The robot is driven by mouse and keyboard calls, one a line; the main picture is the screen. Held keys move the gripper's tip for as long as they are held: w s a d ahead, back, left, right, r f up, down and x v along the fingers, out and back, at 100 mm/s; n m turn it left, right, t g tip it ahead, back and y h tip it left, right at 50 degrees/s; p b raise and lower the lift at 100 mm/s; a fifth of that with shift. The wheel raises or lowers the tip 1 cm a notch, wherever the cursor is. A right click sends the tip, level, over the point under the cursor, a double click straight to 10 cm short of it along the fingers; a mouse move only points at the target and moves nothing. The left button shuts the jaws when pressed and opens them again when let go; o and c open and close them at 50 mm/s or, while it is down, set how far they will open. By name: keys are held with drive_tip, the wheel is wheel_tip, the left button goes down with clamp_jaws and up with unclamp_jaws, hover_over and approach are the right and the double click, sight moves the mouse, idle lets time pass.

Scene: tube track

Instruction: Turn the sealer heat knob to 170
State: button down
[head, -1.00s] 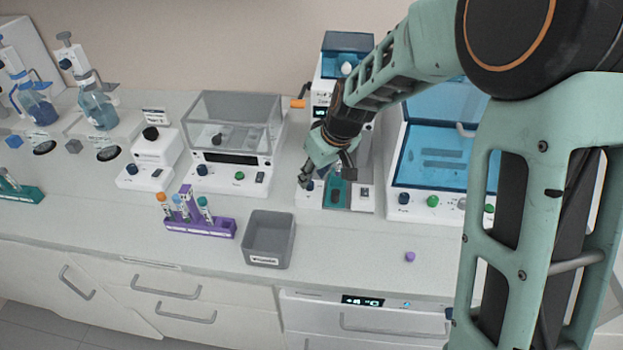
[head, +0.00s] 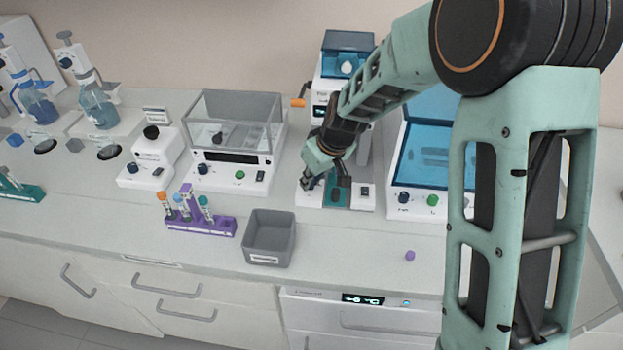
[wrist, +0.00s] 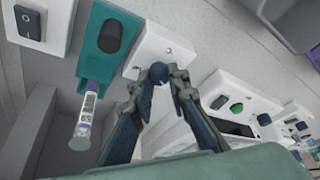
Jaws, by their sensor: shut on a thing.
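The sealer's white base (head: 365,200) sits on the counter at the middle, with a teal block (head: 343,196) and a switch beside it. My gripper (head: 308,184) is low over its left front corner. In the wrist view my gripper (wrist: 166,80) has its fingertips closed around a small dark blue knob (wrist: 158,73) on the white panel (wrist: 150,45). The teal block (wrist: 108,45) with a black pad shows beside it. In the head view the fingers mostly cover the knob. No readable heat value shows.
A labelled tube (wrist: 88,105) shows by the teal block in the wrist view. A grey bin (head: 269,255) and a purple tube rack (head: 215,229) stand to the left in front. A blue-lidded device (head: 425,190) stands right. A small purple cap (head: 410,256) lies on the counter.

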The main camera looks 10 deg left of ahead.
drive_tip(key=shift+a+m, duration=0.1)
drive_tip(key=shift+m, duration=0.3)
drive_tip(key=shift+s+m+t+h, duration=0.1)
drive_tip(key=shift+m+t+h, duration=0.25)
drive_tip(key=shift+m, duration=0.25)
drive_tip(key=m+h+p, duration=0.1)
drive_tip(key=m, duration=0.2)
drive_tip(key=shift+a+r+t, duration=0.1)
drive_tip(key=shift+a+t, duration=0.05)
drive_tip(key=shift+t, duration=0.2)
drive_tip(key=m+h+p, duration=0.1)
drive_tip(key=m, duration=0.3)
drive_tip(key=shift+m+h+p, duration=0.3)
drive_tip(key=shift+h+p, duration=0.05)
drive_tip(key=shift+p, duration=0.05)
drive_tip(key=shift+m+h+p, duration=0.35)
drive_tip(key=shift+m+h, duration=0.05)
drive_tip(key=shift+m, duration=0.8)
drive_tip(key=c, duration=1.8)
unclamp_jaws()
drive_tip(key=shift+c, duration=0.2)
